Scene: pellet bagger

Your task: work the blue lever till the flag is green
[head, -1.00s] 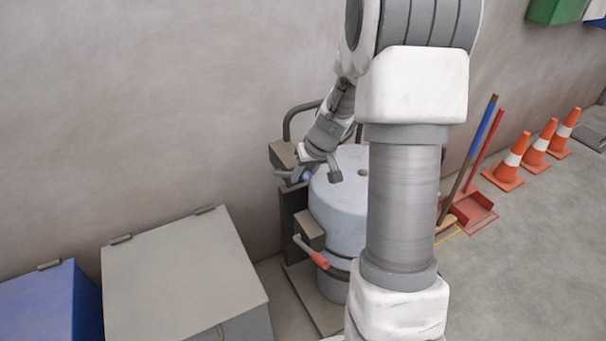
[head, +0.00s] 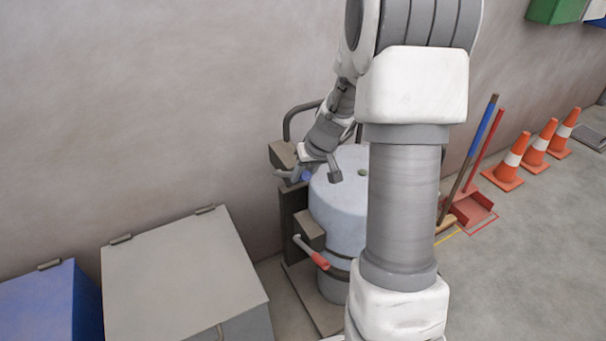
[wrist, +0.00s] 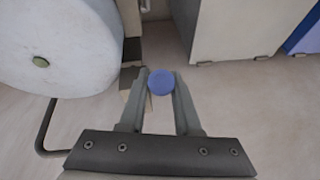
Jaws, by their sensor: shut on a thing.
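The blue lever's round end (wrist: 162,82) shows in the wrist view between my two fingertips. My gripper (wrist: 160,88) is shut on it, with a finger on each side. In the head view my gripper (head: 308,172) is at the upper left of the pellet bagger, and a small bit of the blue lever (head: 306,176) shows there. The bagger's pale drum (head: 335,205) stands just right of my gripper. The rest of the lever is hidden behind my fingers. I see no flag in either view.
A red-handled lever (head: 312,252) sticks out low on the bagger's front. A grey lidded box (head: 180,270) and a blue box (head: 45,300) stand at the left. A red dustpan (head: 473,210) and orange cones (head: 508,160) are at the right. The wall is close behind.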

